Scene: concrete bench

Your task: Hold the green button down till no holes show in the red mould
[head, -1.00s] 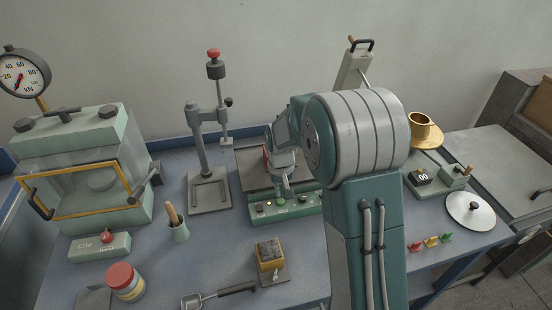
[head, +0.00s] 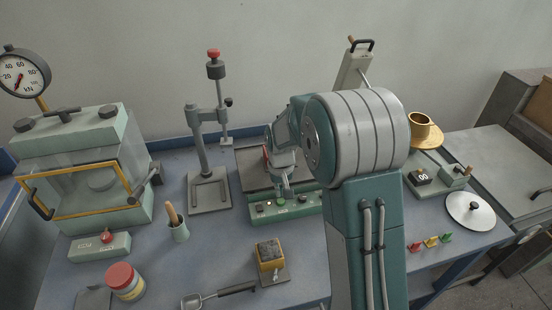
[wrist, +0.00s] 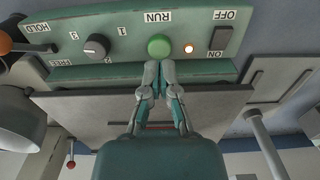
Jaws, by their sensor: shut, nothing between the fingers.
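The green button (wrist: 159,46) is on the green control panel (wrist: 75,40), under the RUN label. My gripper (wrist: 159,66) is shut and empty, its fingertips at the button's lower edge in the wrist view. I cannot tell whether they press it. In the head view my gripper (head: 285,196) points down at the front panel (head: 262,215) of the machine. Only a thin red strip (wrist: 160,127) shows between the fingers in the wrist view, and a red sliver (head: 266,153) beside my arm in the head view. The mould's holes are hidden.
A lit lamp (wrist: 189,46) and OFF/ON switch (wrist: 222,41) are right of the button, a knob (wrist: 96,46) left. In the head view a grey stand (head: 208,190) is left of the machine, and a small block mould (head: 270,255) is in front.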

